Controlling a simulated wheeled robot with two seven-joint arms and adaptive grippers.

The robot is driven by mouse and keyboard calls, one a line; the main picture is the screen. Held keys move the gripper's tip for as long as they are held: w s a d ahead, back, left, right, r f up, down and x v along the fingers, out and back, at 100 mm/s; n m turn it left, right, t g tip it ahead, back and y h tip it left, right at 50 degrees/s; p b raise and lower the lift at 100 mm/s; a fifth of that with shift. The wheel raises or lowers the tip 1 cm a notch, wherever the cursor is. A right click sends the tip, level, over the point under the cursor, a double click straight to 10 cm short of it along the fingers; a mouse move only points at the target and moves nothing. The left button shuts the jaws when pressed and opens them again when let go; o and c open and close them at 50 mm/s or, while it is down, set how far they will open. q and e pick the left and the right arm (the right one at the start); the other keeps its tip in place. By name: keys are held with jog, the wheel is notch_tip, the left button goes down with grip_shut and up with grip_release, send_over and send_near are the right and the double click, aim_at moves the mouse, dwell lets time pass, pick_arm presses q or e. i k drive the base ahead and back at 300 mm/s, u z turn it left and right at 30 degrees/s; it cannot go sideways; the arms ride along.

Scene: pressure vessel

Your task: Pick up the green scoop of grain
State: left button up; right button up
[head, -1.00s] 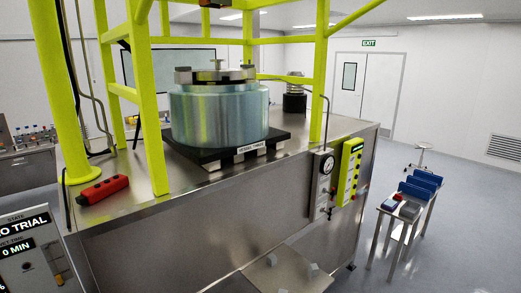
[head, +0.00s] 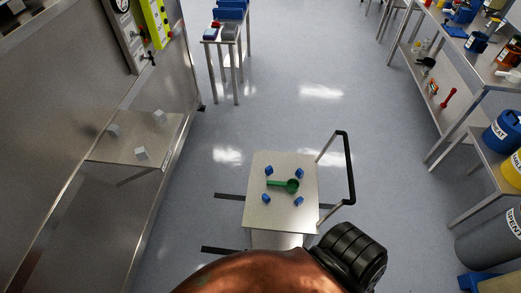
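The green scoop (head: 290,185) lies on the pale top of a small cart (head: 260,212) below me, near the bottom centre of the head view. Its round bowl is to the right and its handle points left. Its contents are too small to make out. Several small blue blocks (head: 269,170) stand around it on the cart top, apart from it. Neither of my grippers is in view.
The cart has a black push handle (head: 349,165) on its right. A steel cabinet with a small shelf (head: 130,150) stands at left. A bench with containers (head: 470,80) runs along the right. A small table (head: 222,37) stands behind. Grey floor between is clear.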

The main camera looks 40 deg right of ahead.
aim_at(292, 186)
jog(key=z, duration=1.8)
jog(key=k, duration=0.55)
jog(key=u, duration=0.45)
jog(key=i, duration=1.35)
jog(key=z, duration=0.35)
